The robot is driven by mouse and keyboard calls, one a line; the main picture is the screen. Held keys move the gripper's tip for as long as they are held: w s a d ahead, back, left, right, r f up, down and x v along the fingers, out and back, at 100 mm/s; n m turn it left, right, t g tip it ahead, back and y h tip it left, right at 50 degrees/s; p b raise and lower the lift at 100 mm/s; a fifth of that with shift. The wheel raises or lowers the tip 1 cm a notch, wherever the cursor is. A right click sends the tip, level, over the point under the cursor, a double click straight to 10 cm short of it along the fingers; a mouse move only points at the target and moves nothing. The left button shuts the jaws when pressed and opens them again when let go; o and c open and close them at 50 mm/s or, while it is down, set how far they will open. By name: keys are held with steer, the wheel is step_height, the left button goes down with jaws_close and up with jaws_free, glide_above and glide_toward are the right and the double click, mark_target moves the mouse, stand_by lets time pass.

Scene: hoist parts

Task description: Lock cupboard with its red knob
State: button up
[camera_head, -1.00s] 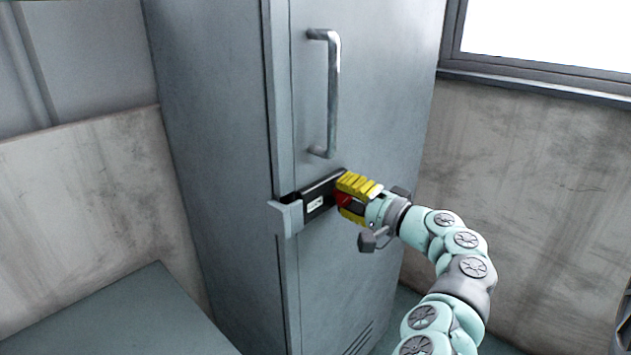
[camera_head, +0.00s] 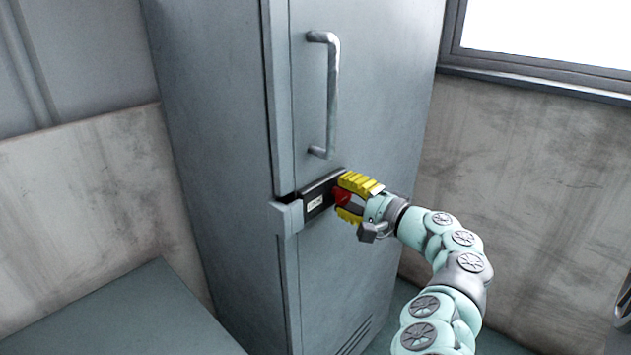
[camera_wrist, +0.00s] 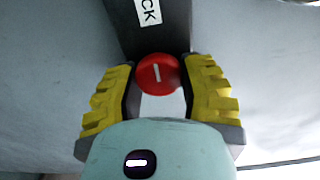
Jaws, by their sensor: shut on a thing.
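The tall grey cupboard (camera_head: 225,150) stands with its door (camera_head: 380,110) closed or nearly so. A black lock box (camera_head: 318,196) with a white label sits on the door below the handle. The round red knob (camera_head: 341,194) sticks out at the box's right end. In the wrist view the red knob (camera_wrist: 156,73) shows a short white line on its face, nearly upright and slightly tilted. My gripper (camera_head: 347,198) is shut on the knob, with one yellow-padded finger on each side of it. The bolt inside the box is hidden.
A metal bar handle (camera_head: 330,95) is on the door above the lock box. A grey catch (camera_head: 286,216) sits on the frame edge, left of the box. A grey low surface (camera_head: 130,315) is at lower left. A stained wall (camera_head: 530,180) and window are at right.

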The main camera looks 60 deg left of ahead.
steer(key=o, duration=1.2)
steer(key=v, duration=1.2)
steer(key=shift+f, duration=0.1)
